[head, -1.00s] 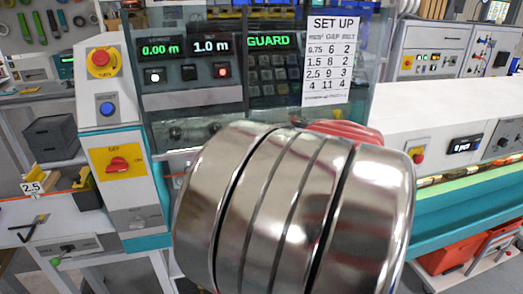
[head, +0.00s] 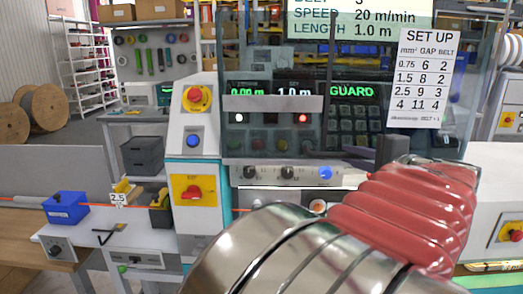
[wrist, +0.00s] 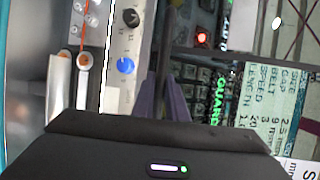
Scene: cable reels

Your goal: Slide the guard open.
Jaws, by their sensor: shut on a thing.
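The guard (head: 345,60) is a clear, tinted panel in front of the machine's control face. A grey horizontal bar (head: 272,103) crosses it below the number displays. Its lower edge is above the row of knobs, which show uncovered. In the head view the gripper is at the guard's lower right, partly hidden by my arm, so the exact contact is hard to see.
A set-up sheet (head: 424,80) hangs at the right. A blue bin (head: 66,207) stands on the bench at left.

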